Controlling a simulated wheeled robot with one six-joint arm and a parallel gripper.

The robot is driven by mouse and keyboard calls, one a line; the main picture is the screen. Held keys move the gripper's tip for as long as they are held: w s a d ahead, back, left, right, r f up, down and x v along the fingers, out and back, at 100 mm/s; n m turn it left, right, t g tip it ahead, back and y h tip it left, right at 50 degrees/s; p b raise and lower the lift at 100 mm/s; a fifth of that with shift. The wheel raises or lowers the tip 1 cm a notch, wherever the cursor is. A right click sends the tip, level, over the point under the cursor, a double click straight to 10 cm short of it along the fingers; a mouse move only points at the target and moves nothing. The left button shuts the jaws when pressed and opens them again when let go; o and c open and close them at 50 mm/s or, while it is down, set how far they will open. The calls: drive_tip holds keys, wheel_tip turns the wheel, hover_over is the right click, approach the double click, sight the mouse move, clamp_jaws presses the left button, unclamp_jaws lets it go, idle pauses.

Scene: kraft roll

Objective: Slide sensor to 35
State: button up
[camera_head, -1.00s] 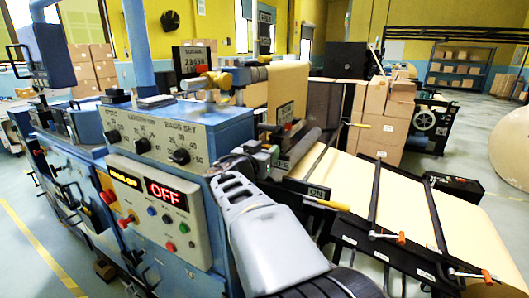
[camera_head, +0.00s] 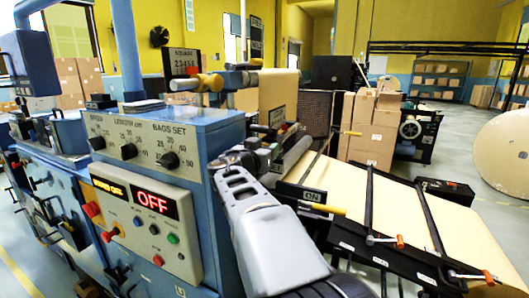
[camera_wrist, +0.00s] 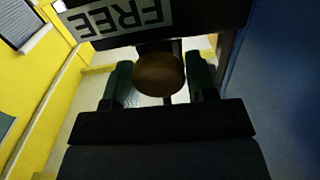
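My gripper (camera_head: 262,143) is at the right end of the blue control cabinet, small and partly hidden behind my arm in the head view. In the wrist view my gripper (camera_wrist: 160,82) has its two dark green fingers apart, with a round brown knob (camera_wrist: 160,73) seen between them. Whether the fingers touch the knob is unclear. A dark plate with an upside-down white FREE label (camera_wrist: 120,18) is just beyond it. I cannot make out the sensor or a mark 35 for it. The cabinet's dial panel (camera_head: 140,148) has numbered scales and black knobs.
A red OFF display (camera_head: 155,205) and coloured buttons are on the cabinet front. The brown paper web (camera_head: 335,185) runs right, under black bars with orange-tipped handles. An ON plate (camera_head: 313,196) with a yellow handle is close to my arm. Cartons (camera_head: 375,125) stand behind.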

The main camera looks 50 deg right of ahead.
drive_tip(key=o, duration=0.3)
drive_tip(key=b+v, duration=0.5)
drive_tip(key=v, duration=0.8)
drive_tip(key=shift+s+a, duration=0.1)
drive_tip(key=shift+a, duration=0.3)
drive_tip(key=s+a+f+n+y, duration=0.1)
drive_tip(key=a+f+n+y, duration=0.3)
drive_tip(key=f, duration=0.6)
drive_tip(key=s+a+f+n+g+y, duration=0.1)
drive_tip(key=a+f+n+y, duration=0.4)
drive_tip(key=f, duration=0.5)
drive_tip(key=s+a+f+n+g+y, duration=0.1)
drive_tip(key=s+a+f+n+y, duration=0.1)
drive_tip(key=a+f+n+y, duration=0.3)
drive_tip(key=shift+s+a+f+y, duration=0.1)
drive_tip(key=shift+a+f+y, duration=0.45)
drive_tip(key=shift+f, duration=0.45)
drive_tip(key=shift+s+a+f+y, duration=0.15)
drive_tip(key=shift+a+f+y, duration=0.4)
drive_tip(key=shift+f, duration=0.45)
drive_tip(key=shift+s+a+f+y, duration=0.1)
drive_tip(key=shift+a+f+y, duration=0.3)
drive_tip(key=shift+a+f, duration=0.45)
